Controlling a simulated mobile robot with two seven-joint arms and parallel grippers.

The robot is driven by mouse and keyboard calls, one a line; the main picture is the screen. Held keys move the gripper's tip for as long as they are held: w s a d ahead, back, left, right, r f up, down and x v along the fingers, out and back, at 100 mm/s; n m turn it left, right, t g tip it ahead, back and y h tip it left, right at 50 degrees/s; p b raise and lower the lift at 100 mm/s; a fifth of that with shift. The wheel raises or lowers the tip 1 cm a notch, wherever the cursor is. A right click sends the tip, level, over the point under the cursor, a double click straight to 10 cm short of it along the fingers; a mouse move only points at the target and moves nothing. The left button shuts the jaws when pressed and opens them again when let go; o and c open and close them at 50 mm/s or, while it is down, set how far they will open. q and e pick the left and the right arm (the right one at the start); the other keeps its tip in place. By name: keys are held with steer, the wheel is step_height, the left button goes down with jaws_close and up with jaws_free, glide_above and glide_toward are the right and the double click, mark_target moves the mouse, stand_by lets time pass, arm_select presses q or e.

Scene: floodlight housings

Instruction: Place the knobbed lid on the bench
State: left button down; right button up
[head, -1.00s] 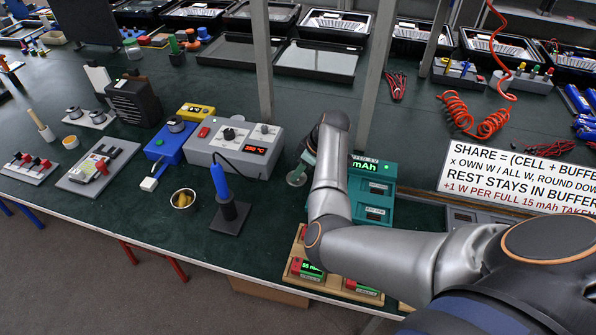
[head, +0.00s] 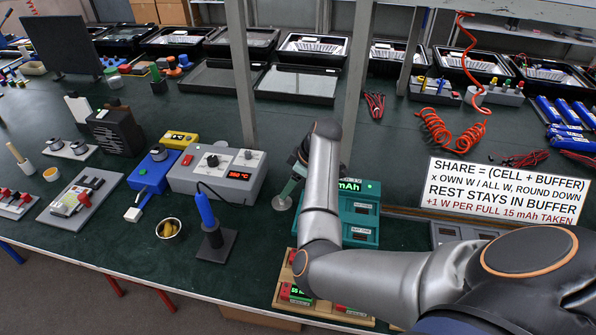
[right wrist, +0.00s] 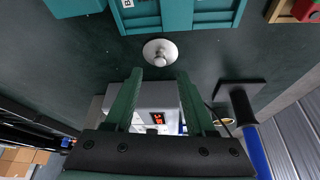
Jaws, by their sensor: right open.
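The knobbed lid is a small pale grey disc with a round knob; in the head view the lid (head: 282,203) shows on the dark green bench (head: 140,262), just left of the teal charger unit (head: 362,232). In the right wrist view the lid (right wrist: 152,47) appears to lie flat on the bench, its knob towards my gripper. My right gripper (head: 291,187) is at the lid, partly hidden by my own arm in the head view. In the right wrist view its green fingers (right wrist: 160,73) are apart and empty, with the knob just beyond the tips. My left gripper is not in view.
A grey control box (head: 217,176) and a blue soldering iron in its stand (head: 213,243) are left of the lid. A wooden cell rack (head: 322,309) is at the front edge. An upright post (head: 241,80) rises behind.

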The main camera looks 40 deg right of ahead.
steer(key=v, duration=0.6)
steer(key=shift+r, duration=0.3)
